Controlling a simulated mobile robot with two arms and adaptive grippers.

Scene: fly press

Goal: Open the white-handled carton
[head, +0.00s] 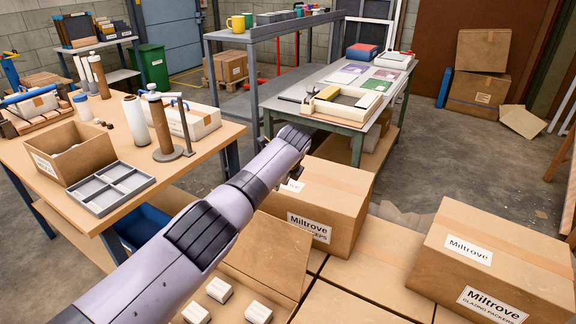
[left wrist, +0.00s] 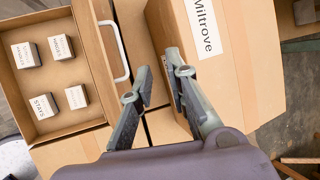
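The white handle (left wrist: 122,52) shows in the left wrist view, on the outer side of a raised brown flap (left wrist: 92,48). The flap belongs to a carton (left wrist: 45,112) whose top stands open, with several small white boxes inside. In the head view the raised flap (head: 270,252) leans up beside the open carton (head: 222,274), and the handle is hidden. My left gripper (left wrist: 155,72) is open and empty, to the right of the handle and apart from it. In the head view the left gripper (head: 296,170) is mostly hidden by my arm. My right gripper is not in view.
A closed Miltrove carton (head: 335,200) stands close by the left gripper; it also fills the middle of the wrist view (left wrist: 240,65). Another Miltrove carton (head: 490,262) is at right. A wooden workbench (head: 215,133) stands left, a green table (head: 385,100) behind.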

